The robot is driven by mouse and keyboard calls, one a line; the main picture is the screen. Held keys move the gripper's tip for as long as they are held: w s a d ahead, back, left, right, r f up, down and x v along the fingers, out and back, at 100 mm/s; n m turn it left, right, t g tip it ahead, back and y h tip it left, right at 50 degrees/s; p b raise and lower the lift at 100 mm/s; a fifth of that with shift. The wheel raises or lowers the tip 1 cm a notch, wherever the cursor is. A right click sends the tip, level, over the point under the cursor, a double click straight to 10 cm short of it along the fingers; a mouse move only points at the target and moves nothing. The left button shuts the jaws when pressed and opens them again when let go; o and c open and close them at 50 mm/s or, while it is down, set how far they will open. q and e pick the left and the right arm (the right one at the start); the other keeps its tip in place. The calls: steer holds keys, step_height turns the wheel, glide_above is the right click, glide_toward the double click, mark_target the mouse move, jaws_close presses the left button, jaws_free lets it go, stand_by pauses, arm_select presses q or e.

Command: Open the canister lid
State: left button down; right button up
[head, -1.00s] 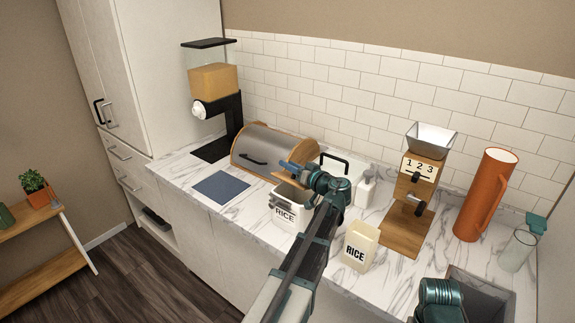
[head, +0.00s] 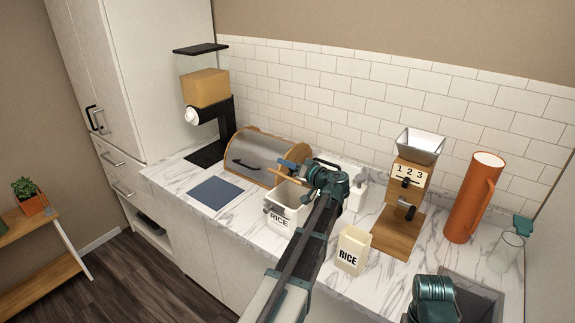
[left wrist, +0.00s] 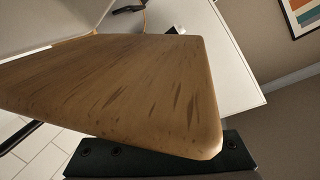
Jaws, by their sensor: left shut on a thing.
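A second RICE container (head: 352,250) stands right of my left arm. A bread box (head: 262,155) is behind the canister, and a blue mat (head: 216,193) lies left. A wooden grinder (head: 407,205) and an orange pitcher (head: 473,200) stand right. Marble around the mat is clear.

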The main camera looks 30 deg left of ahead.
arm_select(q)
steer(key=shift+r, duration=0.1)
steer(key=c, duration=0.5)
jaws_free()
steer(key=shift+c, duration=0.2)
steer(key=p+v, duration=0.2)
steer(key=v, duration=1.1)
steer(key=shift+s+d, duration=0.15)
steer(key=shift+d, duration=0.25)
steer(key=shift+d, duration=0.1)
